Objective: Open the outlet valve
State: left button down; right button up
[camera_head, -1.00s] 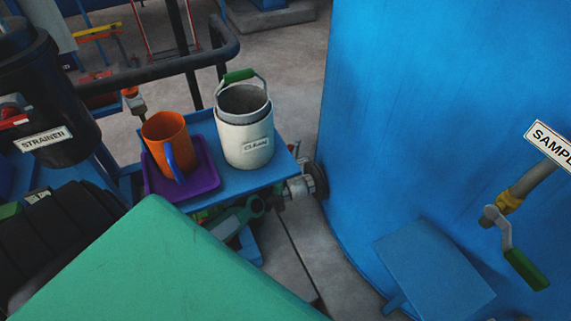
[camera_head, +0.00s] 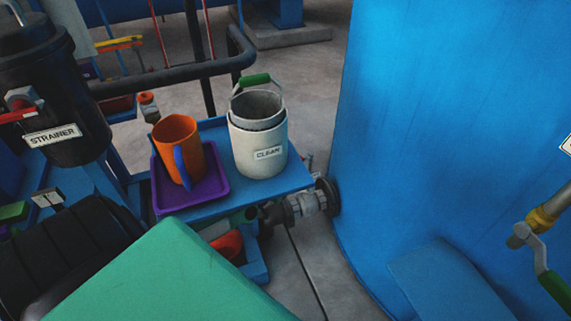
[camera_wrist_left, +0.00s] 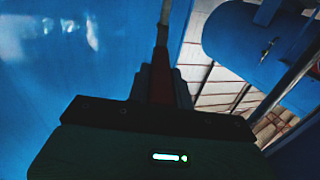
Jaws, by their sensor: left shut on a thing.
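A pipe with a grey valve fitting (camera_head: 305,205) joins the lower side of the big blue tank (camera_head: 440,120), just right of the blue shelf. A red piece (camera_head: 228,245) shows low behind the green block; I cannot tell if it is the valve's handle. In the left wrist view, my left gripper (camera_wrist_left: 163,90) is shut on a dark red handle (camera_wrist_left: 161,75), whose thin grey stem runs upward. I cannot make out this gripper's fingers in the head view. The right gripper is not in view.
The blue shelf (camera_head: 292,180) holds a white CLEAN bucket (camera_head: 258,150) and an orange jug (camera_head: 177,145) in a purple tray (camera_head: 215,187). A black strainer (camera_head: 50,100) stands left. A sample tap with green handle (camera_head: 555,288) is at right. Black railing (camera_head: 165,72) runs behind.

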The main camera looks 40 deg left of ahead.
pick_arm(q)
jog(key=c, duration=1.2)
grip_release()
jog(key=shift+c, duration=0.2)
jog(key=shift+s, duration=0.55)
jog(key=s+p, duration=0.1)
jog(key=s, duration=1.1)
jog(key=shift+s+a, duration=0.15)
jog(key=shift+s, duration=0.25)
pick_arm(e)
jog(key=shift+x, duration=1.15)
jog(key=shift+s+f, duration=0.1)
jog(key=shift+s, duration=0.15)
